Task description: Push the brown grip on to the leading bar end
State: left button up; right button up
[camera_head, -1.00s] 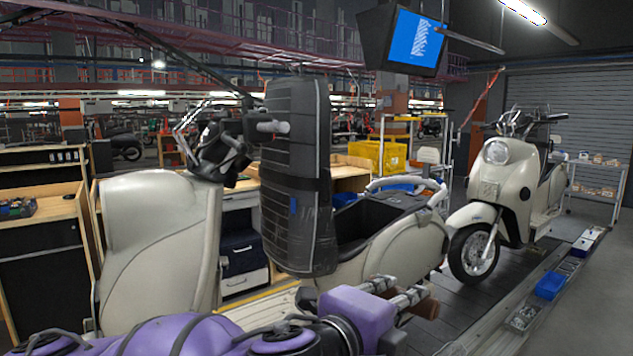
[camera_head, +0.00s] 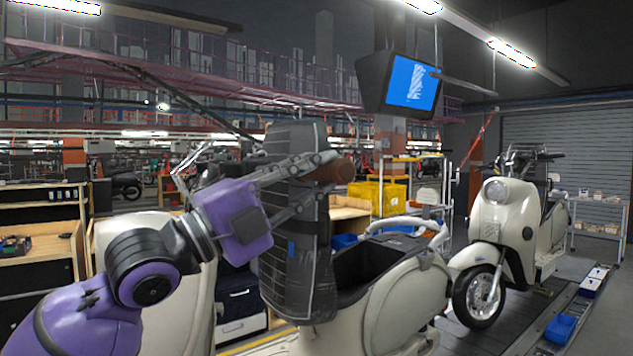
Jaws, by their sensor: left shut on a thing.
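My left gripper (camera_head: 322,166) reaches up from the lower left with its purple wrist and is shut on the brown grip (camera_head: 338,171). The grip is held in front of the upper part of the upright dark seat of the near cream scooter (camera_head: 395,300). The near scooter's handlebar and bar end are largely hidden behind my wrist and gripper fingers, so I cannot tell how far the grip is from the bar end. My right gripper is not in view.
The tall dark seat (camera_head: 300,290) stands upright beside my gripper. A second cream scooter (camera_head: 497,225) stands behind at the right on the conveyor. A blue bin (camera_head: 560,328) lies on the rail at right. Wooden workbenches (camera_head: 40,240) stand at the left.

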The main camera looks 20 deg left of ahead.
pick_arm(q)
jog(key=shift+w+a+f+b, duration=0.2)
jog(key=shift+w+a+b, duration=0.15)
jog(key=shift+w+a, duration=0.15)
jog(key=shift+w+a+f+b, duration=0.2)
jog(key=shift+w+a+b, duration=0.1)
jog(key=shift+w+a, duration=0.2)
jog(key=shift+w+a+r+b, duration=0.25)
jog(key=shift+w+a+b, duration=0.65)
jog(key=shift+w+a, duration=0.3)
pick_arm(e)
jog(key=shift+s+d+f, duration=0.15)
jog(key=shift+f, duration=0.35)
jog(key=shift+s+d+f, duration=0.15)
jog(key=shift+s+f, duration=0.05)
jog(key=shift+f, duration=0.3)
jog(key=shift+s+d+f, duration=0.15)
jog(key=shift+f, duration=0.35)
pick_arm(q)
jog(key=shift+s+a+f, duration=0.1)
jog(key=shift+s+f, duration=0.05)
jog(key=shift+s, duration=0.1)
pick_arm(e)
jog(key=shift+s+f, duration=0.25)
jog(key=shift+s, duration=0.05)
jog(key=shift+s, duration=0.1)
